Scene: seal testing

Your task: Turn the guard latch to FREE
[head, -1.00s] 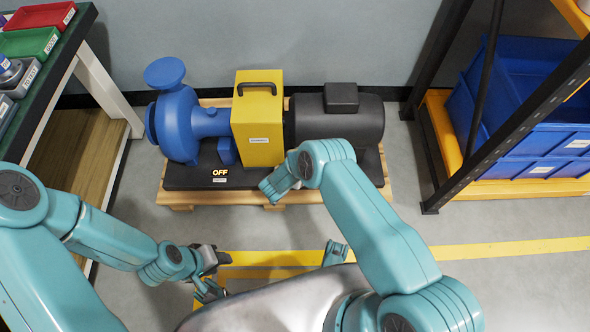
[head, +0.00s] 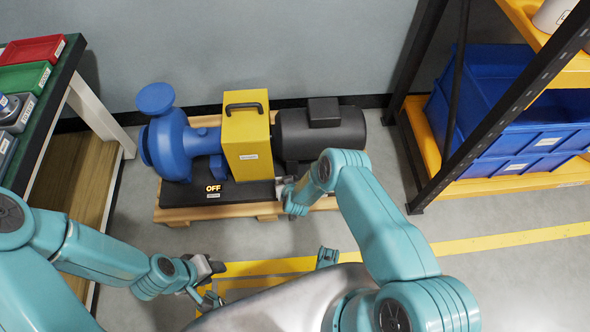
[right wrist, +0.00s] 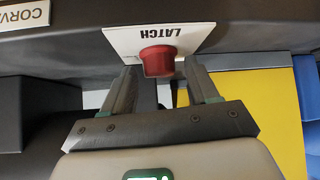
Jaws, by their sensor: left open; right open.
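The guard latch is a red knob (right wrist: 157,60) on a white plate marked LATCH (right wrist: 120,42), which reads upside down in the right wrist view. My right gripper (right wrist: 160,82) is open, with one finger on each side of the knob; I cannot tell whether they touch it. In the head view the right gripper (head: 284,189) is at the front edge of the pump base, below the yellow guard (head: 247,140). The latch cannot be made out there. My left gripper (head: 213,284) is open and empty above the floor at lower left.
The blue pump (head: 171,138) and dark motor (head: 320,135) flank the guard on a wooden pallet (head: 235,210). A lit OFF sign (head: 214,188) is on the base. A bench (head: 50,100) stands left, a rack with blue bins (head: 520,130) right. Floor in front is clear.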

